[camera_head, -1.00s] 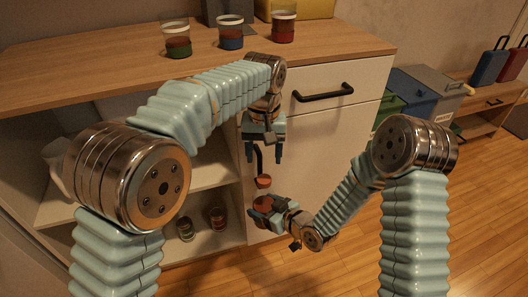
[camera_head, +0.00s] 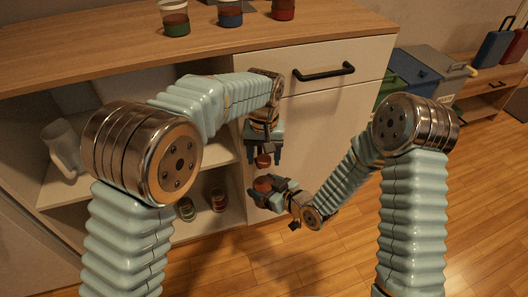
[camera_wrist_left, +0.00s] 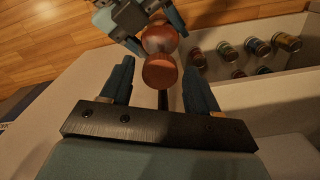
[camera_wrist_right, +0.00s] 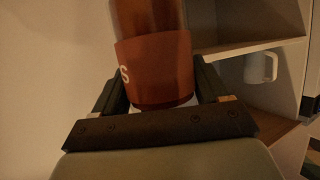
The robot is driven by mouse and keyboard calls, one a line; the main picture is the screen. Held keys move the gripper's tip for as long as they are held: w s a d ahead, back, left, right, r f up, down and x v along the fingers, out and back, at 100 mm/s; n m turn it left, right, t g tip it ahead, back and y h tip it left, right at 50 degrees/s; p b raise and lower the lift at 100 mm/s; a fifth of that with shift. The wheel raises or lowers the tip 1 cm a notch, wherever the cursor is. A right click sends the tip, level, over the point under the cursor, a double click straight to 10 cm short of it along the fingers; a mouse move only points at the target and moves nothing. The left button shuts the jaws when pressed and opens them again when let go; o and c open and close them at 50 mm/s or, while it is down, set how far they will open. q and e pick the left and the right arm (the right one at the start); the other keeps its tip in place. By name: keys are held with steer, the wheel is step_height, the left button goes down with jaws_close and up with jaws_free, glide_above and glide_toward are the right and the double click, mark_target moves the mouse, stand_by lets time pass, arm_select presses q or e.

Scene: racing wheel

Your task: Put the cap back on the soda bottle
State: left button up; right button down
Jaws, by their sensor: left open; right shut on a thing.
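The soda bottle (camera_head: 262,184) is brown with a red label and is held upright by my right gripper (camera_head: 268,195). Its label shows large in the right wrist view (camera_wrist_right: 155,65), between the fingers. The red-brown cap (camera_head: 263,161) sits at the top of the bottle; I cannot tell whether it is fully seated on the neck. My left gripper (camera_head: 264,160) is above it, pointing down and open, with a fingertip on each side of the cap. The left wrist view shows the cap (camera_wrist_left: 160,73) between the open fingers, with gaps both sides.
The wooden counter (camera_head: 100,50) is above, with cups including a blue one (camera_head: 230,13). The open shelf holds a white mug (camera_head: 62,148) and jars (camera_head: 186,209). Wooden floor lies at right.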

arm_select(q)
steer(key=shift+c, duration=0.4)
steer(key=c, duration=1)
steer(key=o, duration=1.2)
steer(key=shift+o, duration=0.2)
step_height(320, 180, up, 12)
